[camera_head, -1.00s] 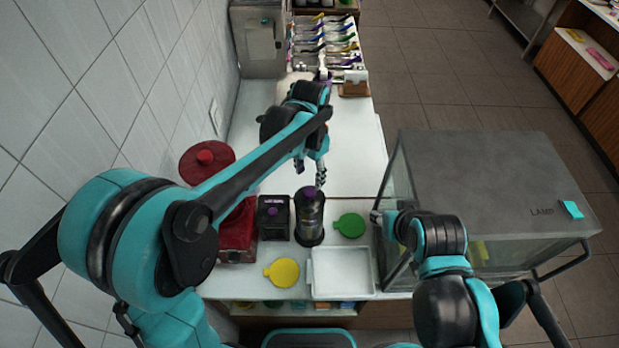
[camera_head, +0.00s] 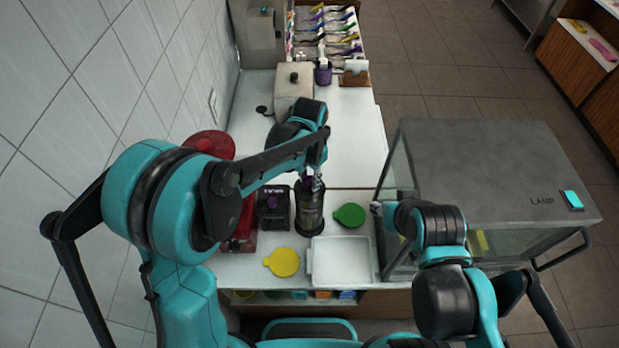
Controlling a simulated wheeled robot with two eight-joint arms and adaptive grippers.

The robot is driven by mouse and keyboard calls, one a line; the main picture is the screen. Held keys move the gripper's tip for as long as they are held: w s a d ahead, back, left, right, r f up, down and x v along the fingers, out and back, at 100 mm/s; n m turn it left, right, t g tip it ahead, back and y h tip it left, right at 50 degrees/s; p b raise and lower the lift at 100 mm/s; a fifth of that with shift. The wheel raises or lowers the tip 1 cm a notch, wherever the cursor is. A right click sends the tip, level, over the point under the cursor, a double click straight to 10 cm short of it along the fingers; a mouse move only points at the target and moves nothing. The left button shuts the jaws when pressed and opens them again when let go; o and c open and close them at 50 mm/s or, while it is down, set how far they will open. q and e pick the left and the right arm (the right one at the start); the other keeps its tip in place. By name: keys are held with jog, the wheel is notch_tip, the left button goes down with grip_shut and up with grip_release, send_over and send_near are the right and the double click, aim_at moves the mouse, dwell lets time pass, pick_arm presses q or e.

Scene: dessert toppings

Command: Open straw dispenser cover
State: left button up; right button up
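My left gripper (camera_head: 315,182) points down at the top of a dark bottle-shaped container (camera_head: 310,210) on the white counter. No part is plainly labelled as the straw dispenser. A red container (camera_head: 236,232) with a round red knobbed lid (camera_head: 208,145) stands at the left, partly behind my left arm.
A beige box with a black knob (camera_head: 293,86) stands farther back. A glass case marked LAMP (camera_head: 480,170) is on the right. A white tray (camera_head: 341,278), a yellow lid (camera_head: 283,262) and a green lid (camera_head: 349,215) lie in front. The counter's middle is clear.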

pick_arm(q)
jog(key=shift+r, duration=0.1)
grip_shut()
notch_tip(320, 180, up, 15)
jog(key=p, duration=0.7)
jog(key=shift+r, duration=0.2)
jog(key=o, duration=1.1)
grip_release()
notch_tip(320, 180, up, 12)
jog(key=shift+f, duration=0.1)
